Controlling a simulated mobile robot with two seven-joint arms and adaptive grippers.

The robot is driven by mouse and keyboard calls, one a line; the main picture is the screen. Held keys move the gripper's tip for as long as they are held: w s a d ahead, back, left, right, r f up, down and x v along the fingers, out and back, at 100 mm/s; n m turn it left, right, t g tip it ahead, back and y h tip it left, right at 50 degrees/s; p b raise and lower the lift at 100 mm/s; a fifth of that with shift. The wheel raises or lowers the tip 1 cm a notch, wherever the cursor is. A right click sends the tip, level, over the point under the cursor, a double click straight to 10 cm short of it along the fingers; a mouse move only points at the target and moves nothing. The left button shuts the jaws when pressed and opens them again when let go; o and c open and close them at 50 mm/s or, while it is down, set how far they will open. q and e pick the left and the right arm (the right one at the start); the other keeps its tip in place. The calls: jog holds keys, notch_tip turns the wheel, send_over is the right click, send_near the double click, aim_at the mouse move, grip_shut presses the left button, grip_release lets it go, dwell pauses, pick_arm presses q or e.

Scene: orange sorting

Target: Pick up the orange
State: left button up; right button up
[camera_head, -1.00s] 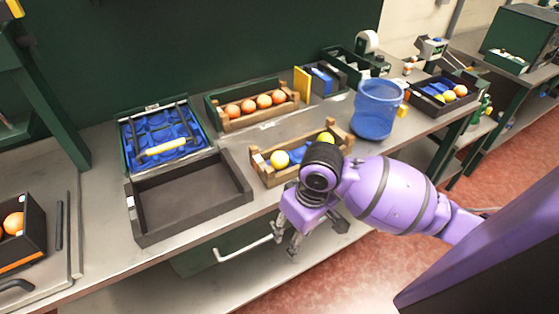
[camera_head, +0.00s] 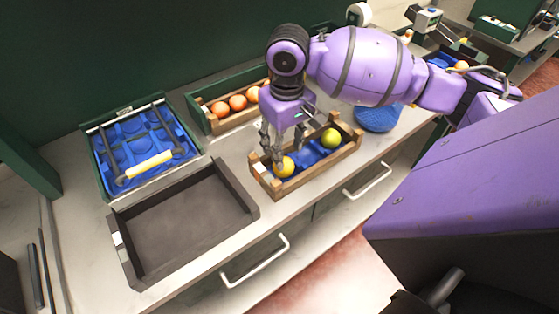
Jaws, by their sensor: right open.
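Several oranges (camera_head: 237,103) sit in a row in a wooden crate (camera_head: 225,124) at the back, inside a green bin; the right end of the row is hidden behind my right arm. My right gripper (camera_head: 284,148) is open, pointing down over the front wooden crate (camera_head: 318,171). Its fingers are close to a yellow fruit (camera_head: 285,166) at the left end of that crate; I cannot tell whether they touch it. A yellow-green fruit (camera_head: 331,138) lies at the right end, with blue lining between the two. My left gripper is not in view.
An empty dark tray (camera_head: 187,211) lies left of the front crate. A blue moulded tray (camera_head: 110,159) with a yellow-gripped handle stands behind it. A blue bucket (camera_head: 377,119) is partly hidden by my arm. Drawer handles (camera_head: 254,263) line the bench front.

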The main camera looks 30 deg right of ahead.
aim_at(285, 160)
jog(key=shift+s+f, duration=0.2)
jog(key=shift+f, duration=0.55)
jog(key=f, duration=0.4)
jog(key=shift+w+d, duration=0.1)
jog(key=shift+w, duration=0.2)
jog(key=c, duration=0.9)
